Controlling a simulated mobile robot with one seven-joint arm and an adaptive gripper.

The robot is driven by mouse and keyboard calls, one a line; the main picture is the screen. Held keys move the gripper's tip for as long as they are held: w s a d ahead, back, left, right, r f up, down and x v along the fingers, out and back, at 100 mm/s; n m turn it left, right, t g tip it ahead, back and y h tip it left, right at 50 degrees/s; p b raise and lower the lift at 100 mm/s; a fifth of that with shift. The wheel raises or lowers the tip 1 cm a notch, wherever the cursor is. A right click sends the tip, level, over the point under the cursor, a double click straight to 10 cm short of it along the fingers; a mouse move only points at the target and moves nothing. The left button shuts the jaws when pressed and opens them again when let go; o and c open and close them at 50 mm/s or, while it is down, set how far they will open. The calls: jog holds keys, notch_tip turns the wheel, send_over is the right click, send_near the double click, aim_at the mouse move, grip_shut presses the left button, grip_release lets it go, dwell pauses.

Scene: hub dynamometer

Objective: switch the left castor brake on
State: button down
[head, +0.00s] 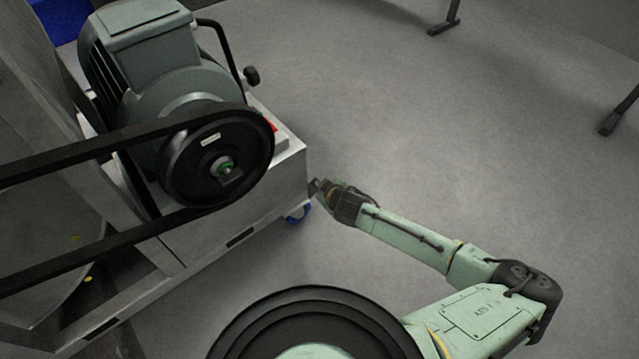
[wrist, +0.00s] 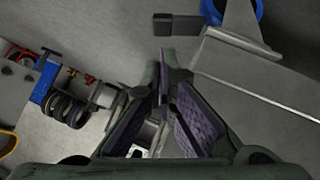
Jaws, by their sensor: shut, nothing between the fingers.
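A castor with a blue wheel (head: 298,214) sits under the near right corner of the dynamometer's grey base in the head view. In the wrist view the blue wheel (wrist: 246,9) is at the top right, with its grey bracket (wrist: 238,36) beside it. A dark flat tab (wrist: 177,25), which looks like the brake pedal, sticks out left of the bracket. My gripper (head: 317,187) is just right of the base corner. In the wrist view my gripper (wrist: 167,57) is shut and empty, its tips just below the tab, with a small gap seen between. Whether the tab is up or down is unclear.
The motor (head: 150,75) and black pulley (head: 217,155) stand on the base (head: 285,180) left of my gripper. Open grey floor (head: 420,120) lies to the right. In the wrist view, tools and black rings (wrist: 68,108) are at the left.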

aim_at(316, 188)
jog(key=b+x, duration=0.2)
jog(key=x, duration=0.7)
jog(key=shift+w+a+f, duration=0.1)
jog(key=shift+f, duration=0.05)
